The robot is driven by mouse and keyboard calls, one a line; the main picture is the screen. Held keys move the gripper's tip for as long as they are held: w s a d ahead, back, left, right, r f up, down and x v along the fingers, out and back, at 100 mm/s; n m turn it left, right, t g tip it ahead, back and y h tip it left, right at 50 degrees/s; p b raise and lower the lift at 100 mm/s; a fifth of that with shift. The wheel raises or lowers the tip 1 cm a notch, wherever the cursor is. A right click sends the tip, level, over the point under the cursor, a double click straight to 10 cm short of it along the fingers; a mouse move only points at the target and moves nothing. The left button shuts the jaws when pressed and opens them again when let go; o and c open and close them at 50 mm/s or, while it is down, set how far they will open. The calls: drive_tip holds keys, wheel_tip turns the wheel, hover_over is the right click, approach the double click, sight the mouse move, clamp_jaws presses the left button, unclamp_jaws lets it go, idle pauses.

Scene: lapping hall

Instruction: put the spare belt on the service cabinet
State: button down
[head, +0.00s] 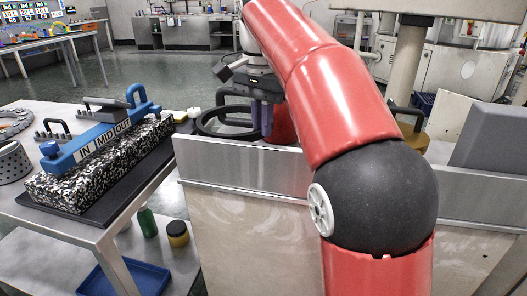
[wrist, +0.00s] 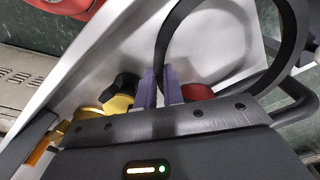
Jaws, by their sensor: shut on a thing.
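The spare belt is a black ring (head: 207,122), seen beyond the metal rim in the head view. It also shows as a large loop in the wrist view (wrist: 288,62). My gripper (head: 262,122) has purple fingers, which also show in the wrist view (wrist: 160,90). They are closed on the near side of the ring. The ring appears to hang over a pale metal surface (wrist: 120,50); whether it touches is unclear. I cannot tell for sure which piece of furniture is the service cabinet; a white cabinet (head: 465,72) stands at the back right.
A metal-rimmed panel (head: 235,160) stands in front of the ring. A yellow object with a black knob (wrist: 122,95) and a red part (wrist: 198,92) are close to the fingers. At left, a table (head: 75,225) holds a speckled block (head: 90,175) with a blue gauge. Open floor (head: 150,65) lies behind.

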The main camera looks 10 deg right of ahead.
drive_tip(key=b, duration=0.1)
hover_over(264, 166)
drive_tip(key=f, duration=0.5)
drive_tip(key=shift+s+a+f, duration=0.1)
drive_tip(key=shift+a+f, duration=0.15)
drive_tip(key=shift+f, duration=0.1)
drive_tip(key=shift+d+f, duration=0.2)
drive_tip(key=shift+f, duration=0.5)
drive_tip(key=shift+f, duration=0.1)
drive_tip(key=c, duration=1.5)
unclamp_jaws()
